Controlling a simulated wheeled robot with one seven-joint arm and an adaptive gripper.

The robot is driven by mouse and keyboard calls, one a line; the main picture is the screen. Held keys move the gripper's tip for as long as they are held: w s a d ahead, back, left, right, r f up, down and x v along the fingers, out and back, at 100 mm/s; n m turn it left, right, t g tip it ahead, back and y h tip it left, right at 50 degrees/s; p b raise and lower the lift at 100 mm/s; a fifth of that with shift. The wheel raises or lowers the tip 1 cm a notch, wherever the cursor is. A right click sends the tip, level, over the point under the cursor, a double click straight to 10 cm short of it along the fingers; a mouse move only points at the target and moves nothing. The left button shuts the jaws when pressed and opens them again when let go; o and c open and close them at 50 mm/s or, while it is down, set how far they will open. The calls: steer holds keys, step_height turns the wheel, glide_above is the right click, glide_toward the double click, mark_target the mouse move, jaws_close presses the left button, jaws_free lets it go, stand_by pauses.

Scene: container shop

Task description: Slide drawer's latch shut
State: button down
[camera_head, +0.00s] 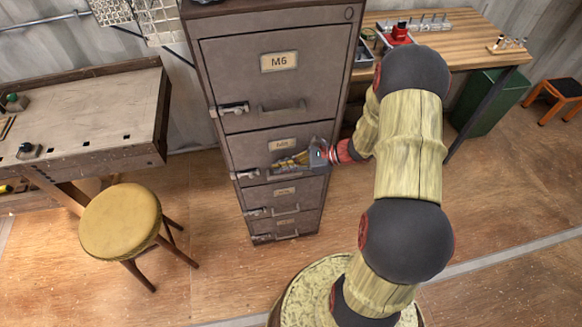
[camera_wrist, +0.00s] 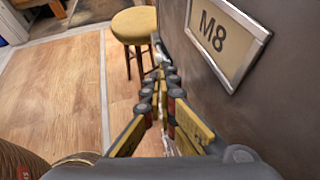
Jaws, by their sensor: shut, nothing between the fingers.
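A tall grey-brown filing cabinet (camera_head: 285,62) stands upright in the middle of the head view, with drawers stacked one above another. Metal latches sit at the drawers' left edges: one on the top drawer (camera_head: 232,108), labelled M6, and one on the second drawer (camera_head: 245,174). My gripper (camera_head: 277,163) is shut and empty in front of the second drawer, right of its latch and over its handle area. In the wrist view, the closed fingers (camera_wrist: 161,72) point along the drawer face beside the M8 label (camera_wrist: 222,35). Whether the fingers touch the face, and the second latch's exact position, I cannot tell.
A yellow-topped stool (camera_head: 120,221) stands left of the cabinet, by a wooden workbench (camera_head: 95,105). A wooden table (camera_head: 455,35) is at the back right, with a green bin (camera_head: 490,103) and an orange stool (camera_head: 562,92). The floor before the cabinet's left side is clear.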

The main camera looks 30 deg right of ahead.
mark_target(251, 175)
steer(key=b+x, duration=0.2)
steer(key=x, duration=0.5)
steer(key=shift+f, duration=0.15)
steer(key=shift+a, duration=0.15)
steer(key=shift+w+a, duration=0.2)
steer(key=shift+a, duration=0.3)
steer(key=shift+w+a, duration=0.2)
steer(key=shift+a, duration=0.3)
steer(key=shift+d, duration=0.1)
